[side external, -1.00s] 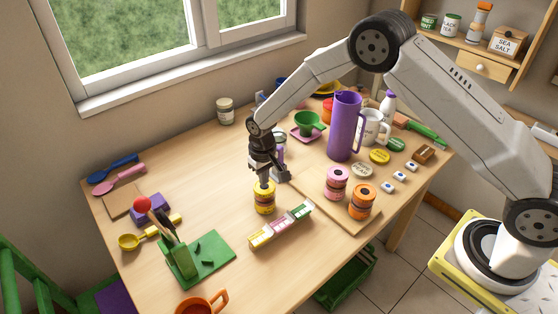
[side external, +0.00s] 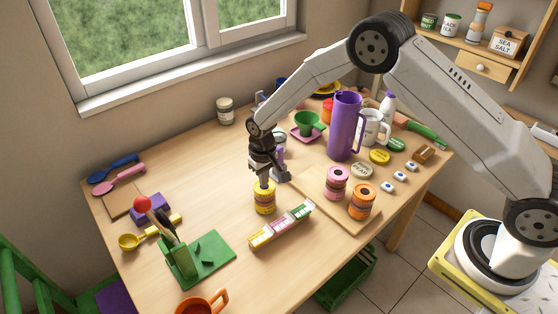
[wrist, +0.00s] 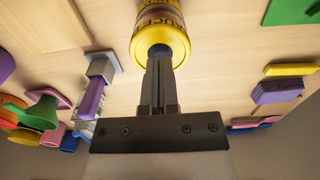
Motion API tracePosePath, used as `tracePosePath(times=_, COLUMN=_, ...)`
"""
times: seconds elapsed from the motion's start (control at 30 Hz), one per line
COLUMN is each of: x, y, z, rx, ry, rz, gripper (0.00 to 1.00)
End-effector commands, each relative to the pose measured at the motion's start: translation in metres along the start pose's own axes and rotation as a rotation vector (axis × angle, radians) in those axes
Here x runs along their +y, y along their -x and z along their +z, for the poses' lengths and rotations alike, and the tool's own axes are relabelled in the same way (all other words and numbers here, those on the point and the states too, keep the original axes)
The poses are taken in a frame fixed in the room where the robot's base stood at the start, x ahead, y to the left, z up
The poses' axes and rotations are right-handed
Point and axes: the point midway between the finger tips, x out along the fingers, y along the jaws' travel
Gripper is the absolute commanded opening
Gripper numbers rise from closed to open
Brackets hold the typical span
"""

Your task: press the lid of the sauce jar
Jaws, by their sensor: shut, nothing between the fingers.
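The sauce jar (side external: 264,199) stands upright on the wooden table, yellow with a dark band. In the wrist view the jar (wrist: 160,40) has a yellow lid with a dark round centre, and part of the word "SAUCE" shows on its label. My gripper (side external: 264,183) points down over the jar with its fingers shut and nothing between them. In the wrist view the fingertips (wrist: 160,52) are at the middle of the lid. They look to be touching it, but the exact contact is hard to tell.
A row of small labelled boxes (side external: 281,224) lies just in front of the jar. Pink (side external: 337,182) and orange (side external: 362,201) jars stand on a board to the right. A grey stand with a purple part (side external: 281,167) is close behind my gripper.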

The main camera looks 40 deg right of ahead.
Motion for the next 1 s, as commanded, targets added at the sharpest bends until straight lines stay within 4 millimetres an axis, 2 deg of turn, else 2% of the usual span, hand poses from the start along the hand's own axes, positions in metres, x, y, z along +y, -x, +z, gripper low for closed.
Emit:
tracePosePath(times=0.8, x=0.000, y=-0.012, z=0.000, rx=0.000, ry=0.000, rz=0.000, gripper=0.00)
tracePosePath(times=1.0, x=0.000, y=-0.009, z=0.000, rx=0.001, ry=0.000, rz=0.000, gripper=0.00)
